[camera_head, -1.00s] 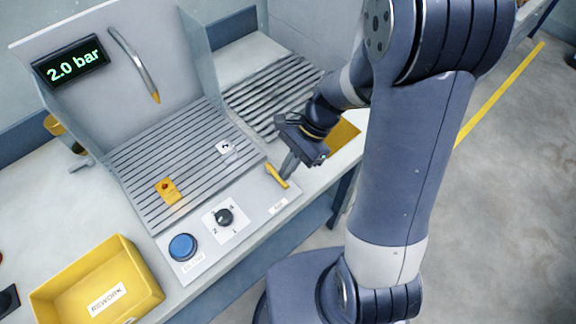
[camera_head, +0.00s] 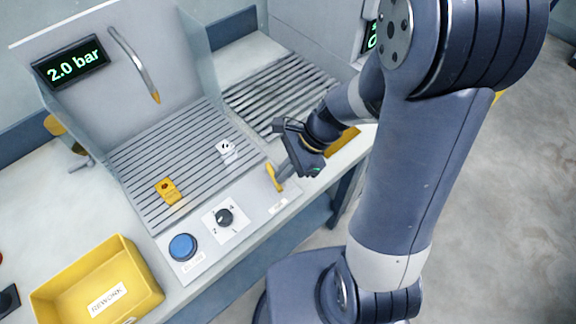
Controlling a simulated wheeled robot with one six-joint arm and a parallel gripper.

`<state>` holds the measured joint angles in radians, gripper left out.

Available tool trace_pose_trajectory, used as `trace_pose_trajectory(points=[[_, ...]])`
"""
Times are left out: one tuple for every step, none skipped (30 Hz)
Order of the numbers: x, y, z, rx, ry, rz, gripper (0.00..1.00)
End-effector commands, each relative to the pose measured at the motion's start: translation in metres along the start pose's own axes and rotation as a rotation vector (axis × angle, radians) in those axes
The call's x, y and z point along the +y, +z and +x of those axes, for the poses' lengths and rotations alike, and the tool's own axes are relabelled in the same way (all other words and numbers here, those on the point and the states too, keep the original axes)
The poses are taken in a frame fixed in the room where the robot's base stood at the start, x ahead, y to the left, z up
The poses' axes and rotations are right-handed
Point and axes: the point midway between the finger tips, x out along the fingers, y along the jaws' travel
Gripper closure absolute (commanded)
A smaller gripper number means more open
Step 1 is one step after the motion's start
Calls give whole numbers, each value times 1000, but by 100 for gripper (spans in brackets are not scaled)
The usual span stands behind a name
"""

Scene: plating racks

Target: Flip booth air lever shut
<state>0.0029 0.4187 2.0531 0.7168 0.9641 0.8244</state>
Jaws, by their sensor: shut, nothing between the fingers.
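The yellow air lever (camera_head: 273,177) stands on the light control panel (camera_head: 206,265) at the front edge of the booth, near the panel's right end. My gripper (camera_head: 284,171) is shut and empty, with its fingertips right beside the lever on its right. I cannot tell whether they touch it. The display (camera_head: 71,62) on the booth wall reads 2.0 bar.
A blue button (camera_head: 183,247) and a black rotary knob (camera_head: 224,217) sit left of the lever. The slatted booth floor behind holds a yellow block (camera_head: 167,190) and a white block (camera_head: 226,150). A yellow REWORK bin (camera_head: 97,282) stands at the lower left.

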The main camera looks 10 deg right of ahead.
Motion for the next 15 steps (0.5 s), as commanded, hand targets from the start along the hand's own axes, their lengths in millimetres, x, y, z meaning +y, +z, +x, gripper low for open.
trace_pose_trajectory(points=[[2, 2, 2, 0, -22, 34, 100], [3, 4, 2, 0, -39, 58, 100], [4, 5, 3, 0, -60, 89, 100], [4, 7, 4, 0, -76, 113, 100], [4, 8, 5, 0, -92, 137, 100], [5, 10, 6, 0, -113, 169, 100], [5, 11, 7, 0, -129, 192, 100], [6, 12, 8, 0, -145, 216, 100], [6, 14, 9, 0, -165, 247, 100], [6, 15, 10, 0, -181, 271, 100], [6, 16, 11, 0, -197, 294, 100], [6, 18, 12, 0, -218, 326, 100], [6, 19, 13, 1, -234, 349, 100], [6, 21, 14, 0, -250, 373, 100], [6, 22, 15, 0, -271, 404, 100]])
